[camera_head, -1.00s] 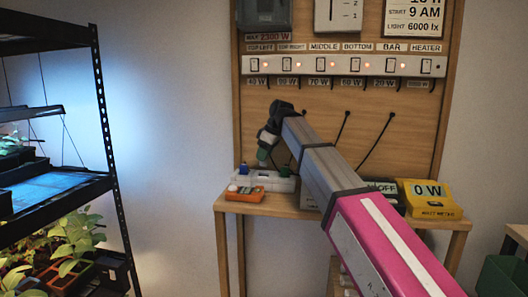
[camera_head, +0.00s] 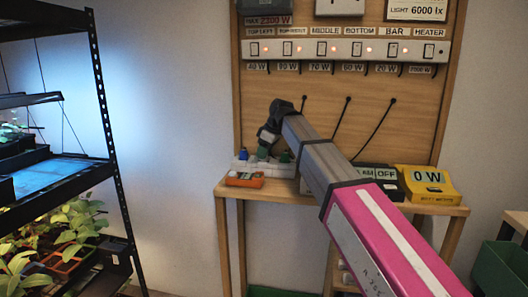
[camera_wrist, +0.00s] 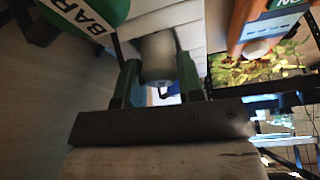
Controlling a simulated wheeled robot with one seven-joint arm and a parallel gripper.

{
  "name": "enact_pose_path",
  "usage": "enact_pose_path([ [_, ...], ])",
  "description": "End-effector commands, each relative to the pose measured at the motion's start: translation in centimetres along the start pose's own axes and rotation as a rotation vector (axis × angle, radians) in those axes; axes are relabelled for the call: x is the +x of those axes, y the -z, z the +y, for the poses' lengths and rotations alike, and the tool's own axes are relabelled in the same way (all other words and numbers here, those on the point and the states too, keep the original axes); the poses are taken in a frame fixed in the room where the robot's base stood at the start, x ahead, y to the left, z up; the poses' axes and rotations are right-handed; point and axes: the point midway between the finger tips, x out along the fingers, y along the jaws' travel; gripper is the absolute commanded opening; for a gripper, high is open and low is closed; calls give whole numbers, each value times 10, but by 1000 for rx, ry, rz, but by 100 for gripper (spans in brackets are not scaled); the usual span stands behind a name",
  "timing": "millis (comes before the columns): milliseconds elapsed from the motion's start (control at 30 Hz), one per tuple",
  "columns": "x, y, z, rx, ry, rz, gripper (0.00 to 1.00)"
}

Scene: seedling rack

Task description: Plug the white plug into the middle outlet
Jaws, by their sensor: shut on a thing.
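In the wrist view my gripper (camera_wrist: 158,85) has its green fingers shut on a pale grey-white cylindrical plug (camera_wrist: 158,55), which I take to be the white plug. In the head view my gripper (camera_head: 264,153) is low over the white outlet strip (camera_head: 282,170) on the wooden table, between a blue plug (camera_head: 243,154) and a green plug (camera_head: 285,157). The strip also shows in the wrist view (camera_wrist: 190,35), close behind the held plug. The gripper hides the middle outlet, and I cannot tell whether the plug's pins are in it.
A green body labelled BAR (camera_wrist: 85,15) is close in the wrist view. An orange switch box (camera_head: 244,181) is left of the strip; a yellow 0 W meter (camera_head: 428,184) is at right. A labelled switch panel (camera_head: 340,50) hangs above. A plant rack (camera_head: 110,150) stands left.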

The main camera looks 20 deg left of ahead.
Motion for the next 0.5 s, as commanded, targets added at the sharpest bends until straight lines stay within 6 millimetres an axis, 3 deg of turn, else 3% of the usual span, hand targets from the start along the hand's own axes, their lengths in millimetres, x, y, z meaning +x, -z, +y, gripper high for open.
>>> enact_pose_path([
  [33, 0, 0, 0, 0, 0, 0, 6],
  [67, 0, 0, 0, 0, 0, 0, 44],
  [100, 0, 0, 0, 0, 0, 0, 57],
  [133, 0, 0, 0, 0, 0, 0, 64],
  [500, -5, 0, 0, 0, 0, 0, 64],
])
